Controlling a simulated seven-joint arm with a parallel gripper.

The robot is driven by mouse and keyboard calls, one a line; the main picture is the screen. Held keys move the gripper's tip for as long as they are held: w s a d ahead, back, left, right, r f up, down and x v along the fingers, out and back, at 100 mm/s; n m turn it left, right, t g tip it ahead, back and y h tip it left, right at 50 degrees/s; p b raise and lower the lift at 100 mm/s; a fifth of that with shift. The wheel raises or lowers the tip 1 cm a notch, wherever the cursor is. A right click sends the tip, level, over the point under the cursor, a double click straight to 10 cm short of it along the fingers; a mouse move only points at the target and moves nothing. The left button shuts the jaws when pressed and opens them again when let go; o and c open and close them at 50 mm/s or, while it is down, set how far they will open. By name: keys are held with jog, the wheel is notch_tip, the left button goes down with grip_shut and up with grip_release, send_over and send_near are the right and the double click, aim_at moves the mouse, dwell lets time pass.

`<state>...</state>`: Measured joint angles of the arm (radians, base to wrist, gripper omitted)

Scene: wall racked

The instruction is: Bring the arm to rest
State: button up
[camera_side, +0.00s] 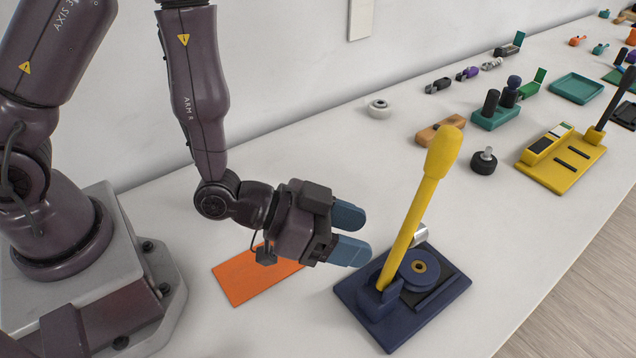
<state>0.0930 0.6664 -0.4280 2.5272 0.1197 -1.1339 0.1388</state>
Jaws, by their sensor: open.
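My gripper (350,234) has two blue fingers and a dark body. It is open and empty, with a gap showing between the fingers. It hangs above the white table, pointing right. Its fingers are just left of a yellow lever (421,205) that stands tilted on a navy base (372,310). I cannot tell whether they touch anything, but a gap to the lever shows in the picture. An orange mat (240,281) lies below and behind the gripper, partly hidden by it.
A blue disc (419,268) sits on the navy base. A white round piece (379,109), a black knob (484,161), a tan piece (440,130) and a yellow panel (550,175) stand farther back. The table's front left-centre is clear. A wall runs behind.

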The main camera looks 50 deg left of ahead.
jog(key=s+a+r+n+g+y, duration=0.1)
jog(key=s+a+r+g+y, duration=0.2)
jog(key=a, duration=0.4)
jog(key=s+a+r+n+g+y, duration=0.1)
jog(key=a+g+y, duration=0.25)
jog(key=a, duration=0.25)
jog(key=s+a+r+n+y, duration=0.1)
jog(key=s+a+r, duration=0.3)
jog(key=r, duration=0.4)
jog(key=s+a+r+n+t, duration=0.1)
jog(key=s+a+r+n, duration=0.2)
jog(key=r, duration=0.4)
jog(key=shift+s+a+r+y, duration=0.35)
jog(key=shift+s+a, duration=0.1)
jog(key=shift+s, duration=0.1)
